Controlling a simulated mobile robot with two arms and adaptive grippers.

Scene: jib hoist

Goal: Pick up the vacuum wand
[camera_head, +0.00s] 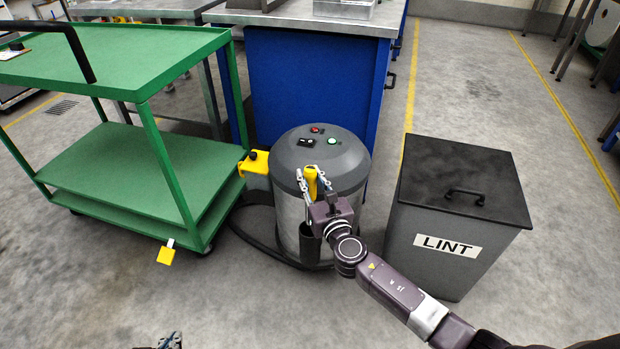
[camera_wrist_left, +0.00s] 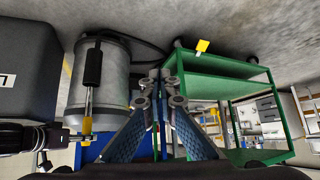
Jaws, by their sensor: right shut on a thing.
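The vacuum wand (camera_head: 311,182) has a yellow grip and stands upright against the front of the grey drum vacuum (camera_head: 290,170). My right gripper (camera_head: 318,202) is shut on it near the yellow grip. Below, a dark holder tube (camera_head: 310,247) shows on the vacuum's front. In the upside-down left wrist view the wand's thin metal tube (camera_wrist_left: 88,102) runs into the black holder (camera_wrist_left: 93,67). My left gripper (camera_head: 171,341) is at the bottom edge of the head view, well clear of the wand.
A green cart (camera_head: 115,165) stands at the left, with a yellow tag on its lower edge. A dark LINT bin (camera_head: 450,225) with a black lid stands at the right. A blue cabinet (camera_head: 320,80) is behind the vacuum. A black hose curves beside it. The floor in front is clear.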

